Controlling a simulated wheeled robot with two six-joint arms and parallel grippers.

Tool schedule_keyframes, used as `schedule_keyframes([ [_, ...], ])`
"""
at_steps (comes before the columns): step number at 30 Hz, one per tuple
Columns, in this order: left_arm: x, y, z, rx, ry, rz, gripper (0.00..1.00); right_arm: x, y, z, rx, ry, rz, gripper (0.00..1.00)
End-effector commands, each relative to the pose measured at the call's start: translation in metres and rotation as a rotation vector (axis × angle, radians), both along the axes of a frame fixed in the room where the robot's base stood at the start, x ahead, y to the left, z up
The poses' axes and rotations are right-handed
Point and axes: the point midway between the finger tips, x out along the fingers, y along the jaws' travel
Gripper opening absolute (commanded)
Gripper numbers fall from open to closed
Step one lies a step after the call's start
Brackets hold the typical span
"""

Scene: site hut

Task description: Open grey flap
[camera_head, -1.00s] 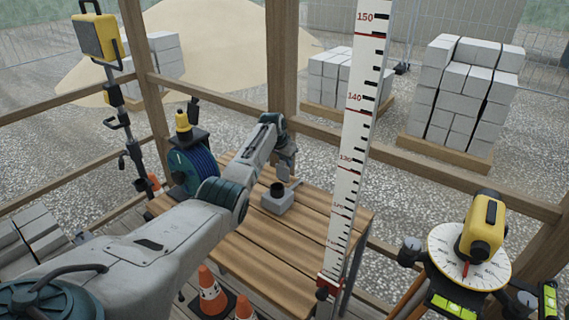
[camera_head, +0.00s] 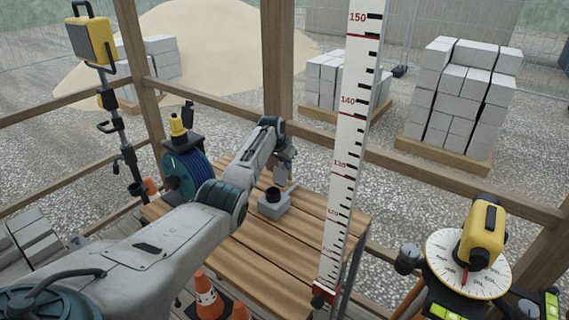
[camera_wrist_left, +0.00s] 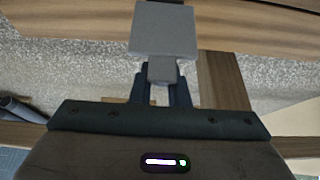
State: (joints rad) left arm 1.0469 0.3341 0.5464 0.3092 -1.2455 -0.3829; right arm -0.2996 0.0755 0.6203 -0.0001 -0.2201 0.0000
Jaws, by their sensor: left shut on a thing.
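A small grey box (camera_head: 273,206) with a dark round fitting on top sits on the slatted wooden table (camera_head: 265,245) in the head view. My left gripper (camera_head: 290,180) is just behind and right of it, pointing down. In the left wrist view the grey flap (camera_wrist_left: 162,30) is a flat square plate with a narrow tab. The two dark fingers of my left gripper (camera_wrist_left: 161,78) are shut on that tab. The flap's hinge and its exact angle to the box cannot be made out. My right gripper is not in view.
A tall measuring staff (camera_head: 349,150) stands upright at the table's right side. A blue cable reel (camera_head: 188,172) stands at the left. A yellow levelling instrument (camera_head: 481,235) is at the right. Traffic cones (camera_head: 208,296) stand in front of the table.

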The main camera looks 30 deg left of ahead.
Motion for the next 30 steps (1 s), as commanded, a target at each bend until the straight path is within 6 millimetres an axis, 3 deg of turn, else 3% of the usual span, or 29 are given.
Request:
schedule_keyframes([
  [30, -0.0020, -0.0036, -0.0072, -0.006, 0.009, -0.003, 0.00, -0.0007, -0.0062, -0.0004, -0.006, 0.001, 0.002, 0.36],
])
